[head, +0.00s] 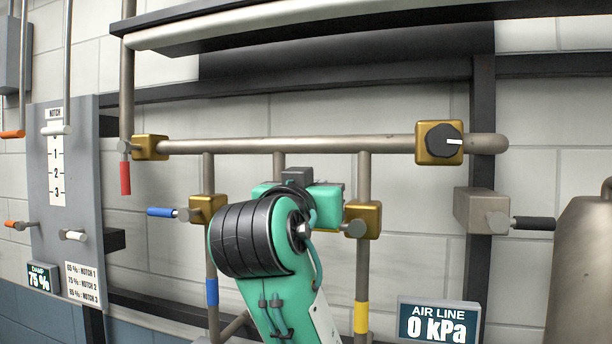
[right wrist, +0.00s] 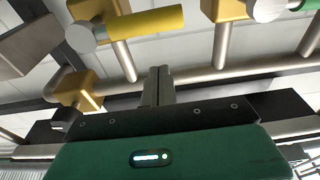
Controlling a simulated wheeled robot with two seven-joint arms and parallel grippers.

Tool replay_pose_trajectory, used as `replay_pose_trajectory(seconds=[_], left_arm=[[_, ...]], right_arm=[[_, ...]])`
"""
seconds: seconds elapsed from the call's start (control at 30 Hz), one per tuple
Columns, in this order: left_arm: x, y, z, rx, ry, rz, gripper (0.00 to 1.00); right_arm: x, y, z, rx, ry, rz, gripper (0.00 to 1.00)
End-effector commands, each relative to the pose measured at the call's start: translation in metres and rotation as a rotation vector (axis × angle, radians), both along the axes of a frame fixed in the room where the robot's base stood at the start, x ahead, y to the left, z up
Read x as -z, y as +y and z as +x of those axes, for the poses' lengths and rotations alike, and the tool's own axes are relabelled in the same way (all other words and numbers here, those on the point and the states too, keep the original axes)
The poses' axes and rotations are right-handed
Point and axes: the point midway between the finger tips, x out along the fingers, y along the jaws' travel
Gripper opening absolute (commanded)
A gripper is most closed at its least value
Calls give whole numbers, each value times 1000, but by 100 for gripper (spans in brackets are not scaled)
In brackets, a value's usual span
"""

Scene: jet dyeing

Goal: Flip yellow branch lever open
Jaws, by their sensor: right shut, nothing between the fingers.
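The yellow branch lever (right wrist: 148,23) shows in the right wrist view as a yellow grip sticking out sideways from a round hub on a brass valve (right wrist: 97,8). In the head view that brass valve (head: 369,218) sits on the right branch pipe, which has a yellow band (head: 361,318); the lever is hidden behind my right arm. My right gripper (right wrist: 158,74) is shut and empty, its fingertips below the lever in the wrist picture, with a visible gap between them. In the head view its fingers are mostly hidden by my arm. My left gripper is not in view.
A blue lever (head: 161,212) points left from the left branch valve (head: 207,208). A red lever (head: 125,178) hangs down. A brass valve with a black knob (head: 441,142) sits on the header pipe. An air line display (head: 438,323) reads 0 kPa. A grey tank (head: 582,270) stands right.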

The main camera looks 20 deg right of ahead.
Motion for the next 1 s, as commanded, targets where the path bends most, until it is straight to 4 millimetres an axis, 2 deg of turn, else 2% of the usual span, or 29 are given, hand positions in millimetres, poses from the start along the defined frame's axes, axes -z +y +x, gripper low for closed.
replay_pose_trajectory(seconds=[0.03, 0.13, 0.33, 0.53, 1.0], left_arm=[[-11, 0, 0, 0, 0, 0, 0], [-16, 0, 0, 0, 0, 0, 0], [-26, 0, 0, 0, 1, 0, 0], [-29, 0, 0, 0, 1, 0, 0], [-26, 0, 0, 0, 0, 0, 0]], right_arm=[[-4, -4, 6, 1, 2, -1, 0], [12, -1, 2, 0, 3, -1, 0], [30, 1, -2, 0, 1, -1, 0], [38, 2, -3, 0, 0, 0, 0], [41, 1, -1, 0, 0, 1, 0]])
